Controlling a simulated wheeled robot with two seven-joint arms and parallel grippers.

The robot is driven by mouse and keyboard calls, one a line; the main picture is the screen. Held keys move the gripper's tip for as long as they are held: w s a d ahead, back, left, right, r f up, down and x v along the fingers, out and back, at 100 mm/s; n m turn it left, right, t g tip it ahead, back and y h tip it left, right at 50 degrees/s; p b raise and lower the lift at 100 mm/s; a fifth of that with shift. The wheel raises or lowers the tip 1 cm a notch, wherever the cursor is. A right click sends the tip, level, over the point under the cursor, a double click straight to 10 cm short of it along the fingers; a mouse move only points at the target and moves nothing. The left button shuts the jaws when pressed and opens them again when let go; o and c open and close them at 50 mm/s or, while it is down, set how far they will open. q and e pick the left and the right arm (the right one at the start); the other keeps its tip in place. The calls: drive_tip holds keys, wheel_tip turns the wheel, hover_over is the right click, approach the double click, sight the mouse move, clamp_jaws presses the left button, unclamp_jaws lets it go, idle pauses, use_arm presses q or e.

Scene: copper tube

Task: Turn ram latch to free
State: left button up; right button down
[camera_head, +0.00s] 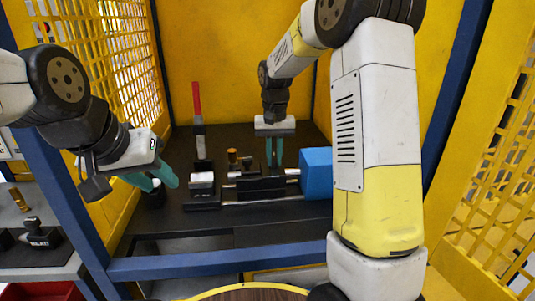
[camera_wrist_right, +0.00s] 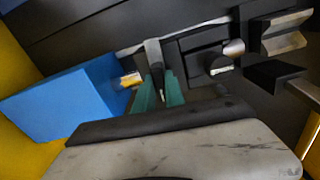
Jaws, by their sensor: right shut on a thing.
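My right gripper (camera_head: 274,163) points down over the black fixture, just left of the blue block (camera_head: 316,173). In the right wrist view its teal fingers (camera_wrist_right: 160,92) are closed around a grey upright bar, which appears to be the ram latch (camera_wrist_right: 154,52). The fingers cover the lower part of the latch. The blue block also shows at the left of the wrist view (camera_wrist_right: 68,103), with a small brass-coloured part beside the fingers. My left gripper (camera_head: 164,184) is off to the left, with its teal fingers apart and nothing between them.
A red-handled lever (camera_head: 197,104) stands upright at the back left of the black bench. A brass-coloured part (camera_head: 233,157) sits on the fixture. Yellow walls and mesh panels enclose the bench. A blue frame rail (camera_head: 220,261) crosses the front.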

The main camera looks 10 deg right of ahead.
sight(274, 156)
drive_tip(key=shift+r+n, duration=0.1)
drive_tip(key=shift+n, duration=0.5)
drive_tip(key=c, duration=1.4)
unclamp_jaws()
drive_tip(key=shift+r, duration=3.85)
drive_tip(key=s+d+r+t+y, duration=0.1)
drive_tip(key=s+r, duration=0.2)
drive_tip(key=s, duration=0.3)
drive_tip(key=s+d+r+t, duration=0.1)
drive_tip(key=s+r+t, duration=0.15)
drive_tip(key=s, duration=0.35)
drive_tip(key=s+f+t+y, duration=0.1)
drive_tip(key=s+f+t, duration=0.1)
drive_tip(key=s, duration=1.1)
drive_tip(key=shift+d+t, duration=0.3)
drive_tip(key=shift+t, duration=0.05)
